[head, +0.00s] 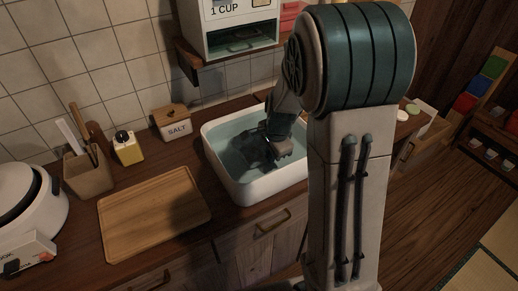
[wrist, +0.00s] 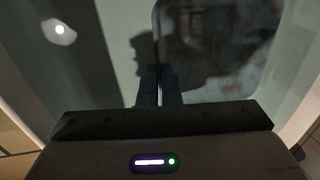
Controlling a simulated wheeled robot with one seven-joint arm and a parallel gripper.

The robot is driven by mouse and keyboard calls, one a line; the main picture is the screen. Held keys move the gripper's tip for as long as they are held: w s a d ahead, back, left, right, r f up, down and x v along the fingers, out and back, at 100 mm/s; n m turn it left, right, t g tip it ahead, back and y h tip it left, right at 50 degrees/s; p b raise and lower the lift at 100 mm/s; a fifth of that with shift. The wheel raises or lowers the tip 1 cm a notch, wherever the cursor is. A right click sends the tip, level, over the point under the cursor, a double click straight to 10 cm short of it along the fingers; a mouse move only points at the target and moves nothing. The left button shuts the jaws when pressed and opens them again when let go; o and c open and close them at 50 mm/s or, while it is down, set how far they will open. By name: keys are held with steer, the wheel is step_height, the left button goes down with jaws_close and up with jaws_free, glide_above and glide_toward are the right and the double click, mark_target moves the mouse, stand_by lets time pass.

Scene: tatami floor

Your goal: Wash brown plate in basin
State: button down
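The white basin (head: 265,193) is set in the counter and holds water. My gripper (head: 284,150) is low inside it, toward its right side. In the wrist view, the fingers of my gripper (wrist: 159,88) are close together with a thin gap. A dark plate (wrist: 215,50) with rounded corners and reddish-brown patches lies at their right, and its left edge runs into the gap. The fingers appear shut on that edge. In the head view, a dark shape beside my gripper in the water looks like the plate (head: 250,150), partly hidden and in shadow.
A wooden tray (head: 150,212) lies empty left of the basin. A salt box (head: 172,122), a yellow bottle (head: 128,149), a utensil holder (head: 88,174) and a white cooker (head: 25,205) stand farther left. A white dispenser (head: 240,25) hangs above the basin.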

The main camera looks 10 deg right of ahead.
mark_target(261, 161)
steer(key=shift+w+d, duration=0.2)
steer(key=shift+d, duration=0.3)
steer(key=shift+w+d, duration=0.15)
steer(key=shift+d, duration=0.35)
steer(key=shift+s+a+p, duration=0.2)
steer(key=shift+s+a, duration=0.05)
steer(key=shift+a, duration=0.55)
steer(key=shift+s+a+p, duration=0.2)
steer(key=shift+s+a, duration=0.1)
steer(key=shift+a, duration=0.55)
steer(key=shift+s+a+p, duration=0.2)
steer(key=shift+s+a, duration=0.05)
steer(key=shift+a, duration=0.55)
steer(key=shift+w+d+b, duration=0.2)
steer(key=shift+w+d, duration=0.05)
steer(key=shift+d, duration=0.55)
steer(key=shift+w+d+b, duration=0.2)
steer(key=shift+w+d, duration=0.1)
steer(key=shift+d, duration=0.55)
steer(key=shift+w+d+b, duration=0.2)
steer(key=shift+w+d, duration=0.05)
steer(key=shift+d, duration=0.55)
